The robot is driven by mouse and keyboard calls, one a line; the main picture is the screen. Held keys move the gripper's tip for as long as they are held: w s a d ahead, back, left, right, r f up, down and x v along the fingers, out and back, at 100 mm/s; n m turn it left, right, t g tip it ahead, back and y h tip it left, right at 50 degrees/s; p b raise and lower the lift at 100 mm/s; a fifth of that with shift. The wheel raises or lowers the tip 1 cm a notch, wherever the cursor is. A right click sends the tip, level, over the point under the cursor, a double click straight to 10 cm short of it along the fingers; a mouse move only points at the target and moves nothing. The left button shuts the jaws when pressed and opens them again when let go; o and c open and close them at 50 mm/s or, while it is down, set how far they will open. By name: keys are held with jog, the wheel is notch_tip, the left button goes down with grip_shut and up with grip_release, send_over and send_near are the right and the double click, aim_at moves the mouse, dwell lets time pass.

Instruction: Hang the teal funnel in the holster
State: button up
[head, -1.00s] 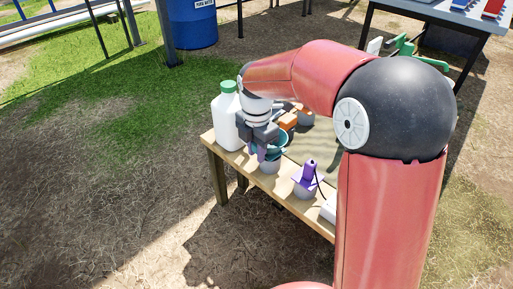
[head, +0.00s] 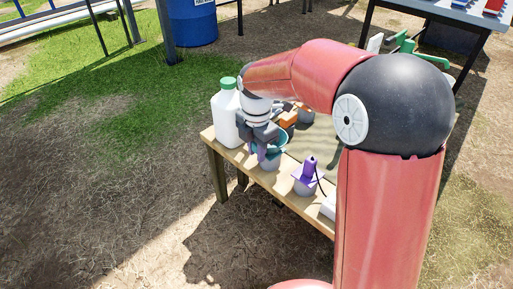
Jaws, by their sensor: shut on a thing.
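The teal funnel (head: 283,144) is in the head view, at the far left part of the wooden table. My gripper (head: 264,150) points down at the funnel and is shut on it, covering much of its left side. A grey cup-like holder (head: 271,165) shows directly below the funnel. Whether the funnel touches or sits inside this holder cannot be told. I cannot be sure that this holder is the holster.
A white jug with a green cap (head: 226,118) stands close to the left of my gripper. A purple tool (head: 309,170) stands in another grey holder (head: 304,187) nearer on the table (head: 237,160). An orange thing (head: 287,119) lies behind my gripper.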

jog(key=shift+f, duration=0.1)
jog(key=o, duration=1.1)
jog(key=shift+c, duration=0.2)
notch_tip(320, 180, up, 8)
jog(key=shift+f+p, duration=0.1)
jog(key=shift+p, duration=0.8)
jog(key=s+d+r+m+t+p, duration=0.2)
jog(key=s+d+r+m, duration=0.1)
jog(key=s+d+m, duration=0.2)
jog(key=s+d+r+m+t+p, duration=0.1)
jog(key=s+d+r+m+p, duration=0.2)
jog(key=s+m, duration=0.6)
jog(key=s+d+r+m+t+p, duration=0.2)
jog(key=s+d+r+m, duration=0.2)
jog(key=m, duration=0.8)
jog(key=s+d, duration=0.2)
jog(key=s, duration=0.2)
jog(key=shift+d+r+t, duration=0.3)
jog(key=shift+d, duration=0.05)
